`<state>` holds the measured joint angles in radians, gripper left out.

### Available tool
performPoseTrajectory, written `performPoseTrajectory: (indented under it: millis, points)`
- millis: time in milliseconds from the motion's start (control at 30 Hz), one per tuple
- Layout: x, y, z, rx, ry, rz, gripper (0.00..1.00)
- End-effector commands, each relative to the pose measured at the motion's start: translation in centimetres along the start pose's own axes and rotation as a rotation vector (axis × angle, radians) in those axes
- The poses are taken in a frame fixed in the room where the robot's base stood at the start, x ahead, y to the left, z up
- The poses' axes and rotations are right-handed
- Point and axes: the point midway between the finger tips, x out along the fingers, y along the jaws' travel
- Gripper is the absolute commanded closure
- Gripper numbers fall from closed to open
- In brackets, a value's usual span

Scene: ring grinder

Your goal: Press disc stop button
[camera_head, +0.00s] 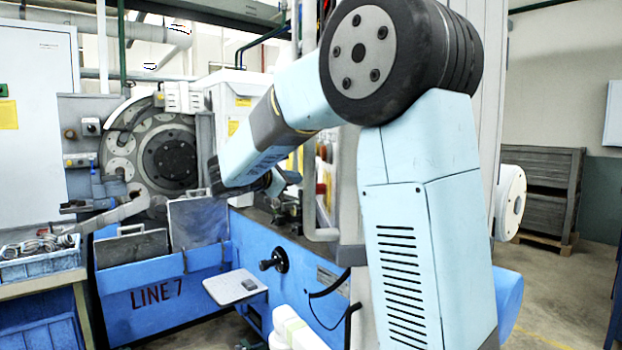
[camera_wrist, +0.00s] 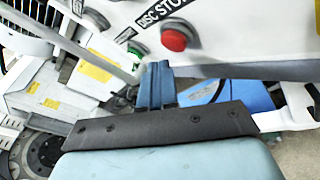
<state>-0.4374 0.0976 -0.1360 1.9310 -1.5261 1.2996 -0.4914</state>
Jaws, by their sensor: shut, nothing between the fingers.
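In the wrist view, a round red button (camera_wrist: 174,40) sits on a white panel (camera_wrist: 235,35), beside a black label (camera_wrist: 158,12) that reads "DISC STO" before it is cut off. A green button (camera_wrist: 137,49) is to its left. My gripper (camera_wrist: 157,70) is shut and empty. Its blue fingertips appear just below and left of the red button, with a small gap in the picture; depth is hard to tell. In the head view, my gripper (camera_head: 280,180) is partly hidden by my arm, which also covers most of the button panel.
In the head view, the grinder's round disc (camera_head: 170,160) is at left above a blue base marked LINE 7 (camera_head: 160,298). A black handwheel (camera_head: 278,260) sticks out in front. A blue crate of rings (camera_head: 40,262) stands at far left. Floor is open at right.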

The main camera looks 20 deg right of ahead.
Motion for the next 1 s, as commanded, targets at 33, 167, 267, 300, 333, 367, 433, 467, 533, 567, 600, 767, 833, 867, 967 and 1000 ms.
performPoseTrajectory:
  millis: [33, 167, 267, 300, 333, 367, 433, 467, 533, 567, 600, 767, 833, 867, 967, 1000]
  points:
    - [0.01, 0.00, 0.00, 0.000, 0.000, 0.000, 1.00]
    - [0.01, -0.01, 0.01, 0.000, 0.000, 0.000, 1.00]
    - [0.01, -0.01, 0.01, 0.000, 0.000, 0.000, 1.00]
    - [0.01, -0.01, 0.01, 0.000, 0.000, 0.000, 1.00]
    - [0.02, -0.01, 0.01, 0.000, 0.000, 0.000, 1.00]
    - [0.03, -0.02, 0.03, 0.000, 0.000, 0.000, 1.00]
    - [0.08, -0.07, 0.09, 0.000, 0.000, 0.000, 1.00]
    - [0.12, -0.11, 0.14, 0.000, 0.000, 0.000, 1.00]
    - [0.22, -0.21, 0.28, 0.000, 0.000, 0.000, 1.00]
    - [0.27, -0.27, 0.34, 0.000, 0.000, 0.000, 1.00]
    - [0.33, -0.33, 0.44, 0.000, 0.000, 0.000, 1.00]
    - [0.48, -0.48, 0.66, 0.000, 0.000, 0.001, 1.00]
    - [0.48, -0.49, 0.65, 0.000, 0.000, 0.001, 1.00]
    - [0.48, -0.49, 0.65, 0.000, 0.000, 0.001, 1.00]
    - [0.49, -0.49, 0.65, 0.000, 0.000, 0.000, 1.00]
    - [0.49, -0.49, 0.65, 0.000, 0.000, 0.000, 1.00]
